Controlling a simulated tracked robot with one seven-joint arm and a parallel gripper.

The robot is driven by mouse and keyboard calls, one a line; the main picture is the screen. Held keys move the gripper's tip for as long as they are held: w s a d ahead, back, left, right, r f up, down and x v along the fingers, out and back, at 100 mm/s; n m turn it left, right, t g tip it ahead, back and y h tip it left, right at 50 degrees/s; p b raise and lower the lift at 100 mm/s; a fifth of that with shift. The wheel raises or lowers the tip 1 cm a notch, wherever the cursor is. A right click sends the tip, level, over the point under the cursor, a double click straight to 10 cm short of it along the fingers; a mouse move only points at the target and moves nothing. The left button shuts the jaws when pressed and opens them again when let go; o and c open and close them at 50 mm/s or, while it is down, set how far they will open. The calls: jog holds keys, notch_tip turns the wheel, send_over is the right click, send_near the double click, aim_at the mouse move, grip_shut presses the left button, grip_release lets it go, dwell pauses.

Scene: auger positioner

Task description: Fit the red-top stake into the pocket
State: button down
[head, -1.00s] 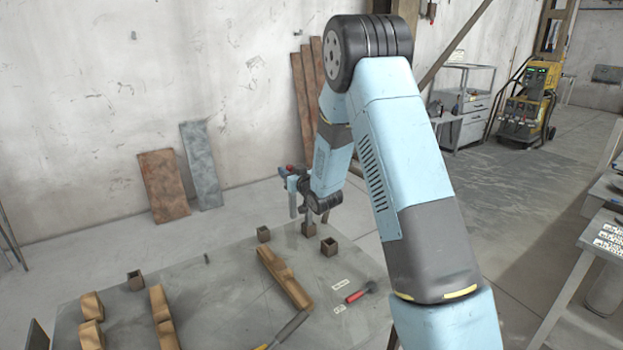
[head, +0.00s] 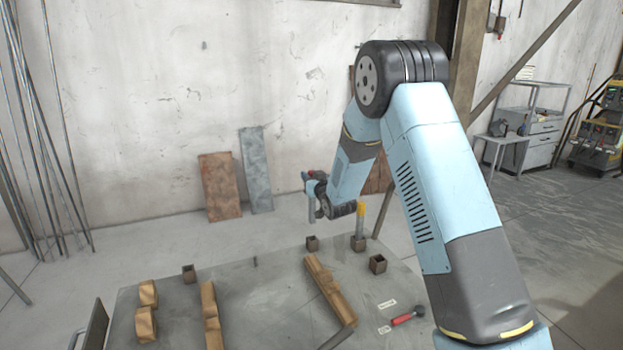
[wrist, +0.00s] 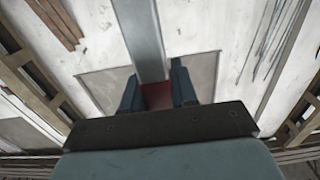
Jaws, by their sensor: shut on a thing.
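The red-top stake is a grey bar (wrist: 140,35) with a red end (wrist: 157,95) between my fingers in the wrist view. My gripper (wrist: 157,92) is shut on that end. In the head view my gripper (head: 314,186) is small and far off, and the stake (head: 311,208) hangs about upright below it. An open square brown pocket (head: 312,243) lies just below the stake in the picture. The two look apart; I cannot tell whether they line up in depth. Other open pockets stand at the left (head: 188,273) and right (head: 378,263).
A yellow-top stake (head: 359,219) stands upright in another pocket (head: 358,244), right of my gripper. Wooden blocks (head: 328,287), a short dark pin (head: 255,262) and a red-handled tool (head: 408,317) are on the grey table (head: 265,310). Leaning plates (head: 220,187) stand behind against the wall.

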send_over(313, 210)
jog(key=w, duration=0.3)
jog(key=shift+s+a+f, duration=0.1)
jog(key=shift+a+f, duration=0.15)
jog(key=shift+f, duration=1.2)
jog(key=shift+a+f, duration=0.2)
jog(key=shift+f, duration=4.2)
jog(key=c, duration=0.8)
grip_release()
jog(key=v, duration=1.4)
jog(key=shift+f, duration=0.1)
